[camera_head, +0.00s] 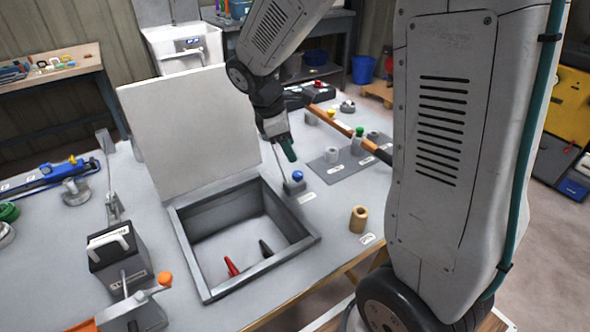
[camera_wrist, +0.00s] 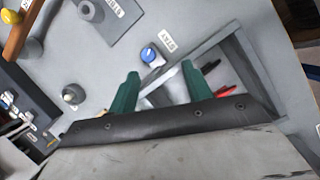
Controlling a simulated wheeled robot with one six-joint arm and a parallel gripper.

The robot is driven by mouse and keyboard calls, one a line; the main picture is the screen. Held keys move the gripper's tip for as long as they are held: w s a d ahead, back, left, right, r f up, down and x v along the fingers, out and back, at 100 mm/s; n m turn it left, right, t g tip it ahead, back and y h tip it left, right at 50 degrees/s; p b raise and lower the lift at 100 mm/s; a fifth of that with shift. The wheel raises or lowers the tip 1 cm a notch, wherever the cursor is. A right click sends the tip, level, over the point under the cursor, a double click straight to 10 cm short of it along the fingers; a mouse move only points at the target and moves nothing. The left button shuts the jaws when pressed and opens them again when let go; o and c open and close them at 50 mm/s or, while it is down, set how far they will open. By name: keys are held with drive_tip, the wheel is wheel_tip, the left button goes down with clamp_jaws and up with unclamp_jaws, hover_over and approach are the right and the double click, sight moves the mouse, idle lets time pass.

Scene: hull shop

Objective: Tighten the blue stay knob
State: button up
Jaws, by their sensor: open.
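The blue stay knob (camera_head: 297,175) sits on a small grey block at the right side of an open box set in the bench. A thin stay rod runs up from beside it towards the raised white lid (camera_head: 190,130). In the wrist view the knob (camera_wrist: 149,54) is round and blue with a white mark, beside a label reading STAY. My gripper (camera_head: 290,150) is above and slightly left of the knob, apart from it. In the wrist view its two green fingers (camera_wrist: 160,85) are spread, with nothing between them; the knob lies beyond the fingertips.
The open box (camera_head: 310,238) holds red and dark-handled things (camera_head: 232,266). A tan cylinder (camera_head: 358,219) stands to the right. A grey plate (camera_head: 325,173) with posts and a long wooden handle (camera_head: 335,122) lie behind. A black box (camera_head: 118,262) stands at the left.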

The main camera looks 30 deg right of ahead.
sight(297, 173)
drive_tip(key=w+d+f+n, duration=0.1)
drive_tip(key=f, duration=0.3)
drive_tip(key=d+f, duration=0.1)
drive_tip(key=f, duration=0.3)
drive_tip(key=w+d+f+n, duration=0.1)
drive_tip(key=f, duration=0.3)
drive_tip(key=shift+w+d+n, duration=0.3)
drive_tip(key=shift+w+d, duration=0.05)
drive_tip(key=shift+d, duration=0.05)
drive_tip(key=shift+r, duration=0.1)
drive_tip(key=shift+h, duration=0.3)
drive_tip(key=c, duration=1)
